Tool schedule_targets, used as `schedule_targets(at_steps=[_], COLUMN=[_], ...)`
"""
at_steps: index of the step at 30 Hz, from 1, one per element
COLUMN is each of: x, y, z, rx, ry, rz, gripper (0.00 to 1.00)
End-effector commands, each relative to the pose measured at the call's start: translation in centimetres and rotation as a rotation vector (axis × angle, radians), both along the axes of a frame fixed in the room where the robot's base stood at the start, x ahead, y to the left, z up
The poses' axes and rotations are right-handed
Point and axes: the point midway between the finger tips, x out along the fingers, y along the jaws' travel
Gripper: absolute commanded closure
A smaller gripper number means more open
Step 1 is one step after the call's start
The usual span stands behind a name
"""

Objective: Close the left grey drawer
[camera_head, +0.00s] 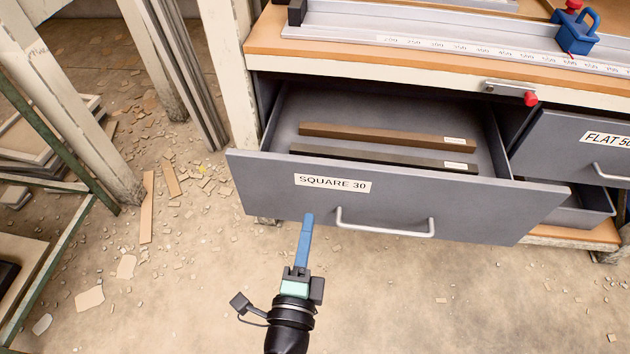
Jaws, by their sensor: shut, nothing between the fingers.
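The left grey drawer (270,200), labelled SQUARE 30, stands pulled out from under the bench. Its pale bar handle (385,227) is on the front, right of the label. A brown bar (385,135) and a dark bar (370,160) lie inside it. My gripper (308,219) is shut and empty, with its blue fingers together. In the picture the fingertips overlap the lower edge of the drawer front, below the label and left of the handle. I cannot tell whether they touch it.
A second grey drawer (575,145), labelled FLAT 50, is to the right, with a lower open drawer (575,210) beneath it. The bench top (270,40) carries a ruled rail and a blue stop (578,38). Racks stand at left. Scraps litter the floor (420,300).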

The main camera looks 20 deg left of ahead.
Motion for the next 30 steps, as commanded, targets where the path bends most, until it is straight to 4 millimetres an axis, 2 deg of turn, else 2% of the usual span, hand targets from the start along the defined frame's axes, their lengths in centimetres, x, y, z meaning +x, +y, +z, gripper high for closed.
schedule_targets(at_steps=[1,9,15,21,30], x=[1.0,5.5,7.9,8.8,8.9], y=[0.3,1.5,2.1,2.4,2.4], z=[0.2,0.3,0.1,0.0,0.1], rx=[0.001,-0.001,-0.002,-0.002,-0.002], ry=[-0.002,-0.003,-0.001,-0.001,-0.001], rz=[0.0,0.0,0.001,0.001,0.001], gripper=[1.0,1.0,1.0,1.0,1.0])
